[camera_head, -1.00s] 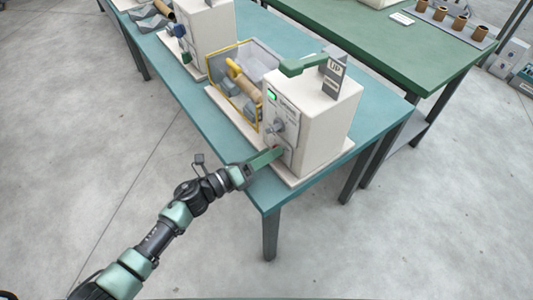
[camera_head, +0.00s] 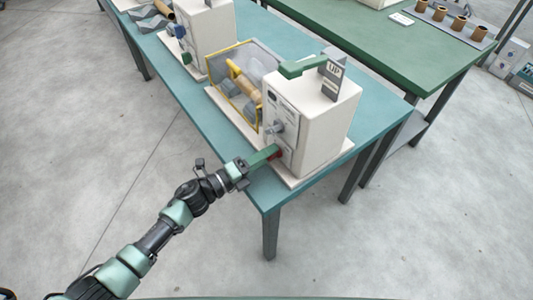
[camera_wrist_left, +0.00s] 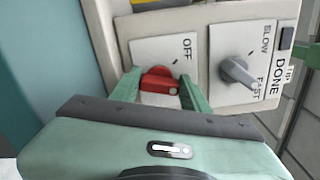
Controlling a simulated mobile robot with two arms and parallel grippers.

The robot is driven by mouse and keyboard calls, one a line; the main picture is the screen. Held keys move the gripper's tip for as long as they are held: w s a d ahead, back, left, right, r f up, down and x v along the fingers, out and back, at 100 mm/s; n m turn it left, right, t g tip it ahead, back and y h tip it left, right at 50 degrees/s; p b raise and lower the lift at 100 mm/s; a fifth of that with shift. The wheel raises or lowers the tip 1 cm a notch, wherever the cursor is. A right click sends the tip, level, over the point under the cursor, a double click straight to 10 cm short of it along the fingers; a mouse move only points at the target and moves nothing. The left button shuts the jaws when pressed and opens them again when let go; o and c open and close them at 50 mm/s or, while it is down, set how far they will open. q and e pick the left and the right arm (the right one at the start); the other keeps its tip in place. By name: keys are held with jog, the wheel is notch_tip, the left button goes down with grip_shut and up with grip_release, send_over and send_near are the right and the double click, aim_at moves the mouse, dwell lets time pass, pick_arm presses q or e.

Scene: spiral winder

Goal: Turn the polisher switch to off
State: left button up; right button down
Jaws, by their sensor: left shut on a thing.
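The polisher (camera_head: 325,125) is a cream box on the blue-green table, with a control panel on its left face. Its red switch (camera_wrist_left: 160,82) sits on a white plate marked OFF in the left wrist view. In the head view only a bit of red (camera_head: 278,153) shows past the fingers. My left gripper (camera_head: 268,156) is shut on the red switch, with a green finger at each side of it. I cannot tell exactly where the switch points. A dark screen (camera_head: 272,97) is higher on the panel. My right gripper is not in view.
A grey SLOW/FAST knob (camera_wrist_left: 238,72) is close beside my fingers. A clear guard with a yellow frame (camera_head: 211,68) stands left of the box. A second machine (camera_head: 205,35) is further back. A green table (camera_head: 400,55) stands behind. The floor in front is clear.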

pick_arm(q)
jog(key=n+p, duration=0.1)
jog(key=n, duration=0.5)
jog(key=shift+f, duration=0.15)
jog(key=n+p, duration=0.1)
jog(key=n, duration=0.4)
jog(key=shift+f, duration=0.2)
jog(key=shift+n, duration=0.3)
jog(key=o, duration=1.4)
jog(key=shift+c, duration=0.2)
jog(key=shift+s, duration=0.1)
jog(key=b+v, duration=0.1)
jog(key=v, duration=0.6)
jog(key=shift+s+a, duration=0.2)
jog(key=shift+a, duration=0.1)
